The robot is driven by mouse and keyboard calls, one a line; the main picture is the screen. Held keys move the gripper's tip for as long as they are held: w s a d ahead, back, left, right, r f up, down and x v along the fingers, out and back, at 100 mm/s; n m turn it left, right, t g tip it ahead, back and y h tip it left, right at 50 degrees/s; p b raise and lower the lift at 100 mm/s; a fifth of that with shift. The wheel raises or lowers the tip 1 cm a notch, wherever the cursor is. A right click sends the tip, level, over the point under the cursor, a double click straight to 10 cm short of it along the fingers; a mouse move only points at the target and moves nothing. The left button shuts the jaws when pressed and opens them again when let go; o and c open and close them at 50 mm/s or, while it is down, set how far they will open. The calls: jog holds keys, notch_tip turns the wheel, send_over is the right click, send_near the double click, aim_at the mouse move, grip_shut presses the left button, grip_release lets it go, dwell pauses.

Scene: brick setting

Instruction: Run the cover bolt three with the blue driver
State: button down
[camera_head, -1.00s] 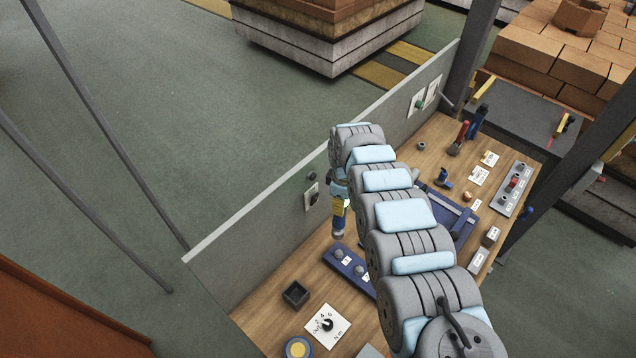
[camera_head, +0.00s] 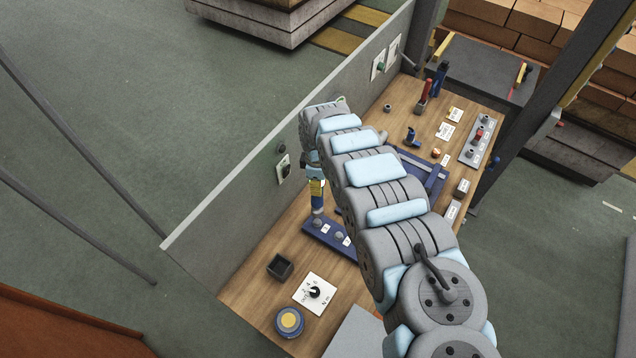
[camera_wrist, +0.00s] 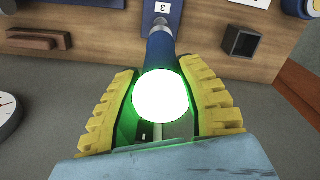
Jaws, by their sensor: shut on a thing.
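My gripper (camera_wrist: 160,105) is shut on the blue driver (camera_head: 318,200), its yellow pads on either side of it. In the wrist view the blue shaft (camera_wrist: 159,55) runs toward the plate beside a label reading 3 (camera_wrist: 162,8). A bright white disc with a green glow covers the driver's near end. The tip's contact with a bolt is hidden.
A black open box (camera_head: 280,267), a dial card (camera_head: 314,292) and a round blue-and-yellow item (camera_head: 289,321) stand on the bench's near part. A grey panel (camera_head: 240,195) borders the left. Red and blue hand tools (camera_head: 424,95) stand at the far end.

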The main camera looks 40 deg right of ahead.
aim_at(318, 198)
jog(key=shift+f+b, duration=1.7)
jog(key=shift+f, duration=1.1)
jog(key=shift+f+b, duration=0.9)
jog(key=shift+f, duration=0.5)
dwell(0.6)
jog(key=shift+r, duration=0.15)
notch_tip(318, 198, up, 7)
jog(key=p, duration=0.5)
dwell(0.6)
jog(key=shift+w+f+b, duration=0.1)
jog(key=shift+f+b, duration=0.1)
jog(key=shift+b, duration=0.15)
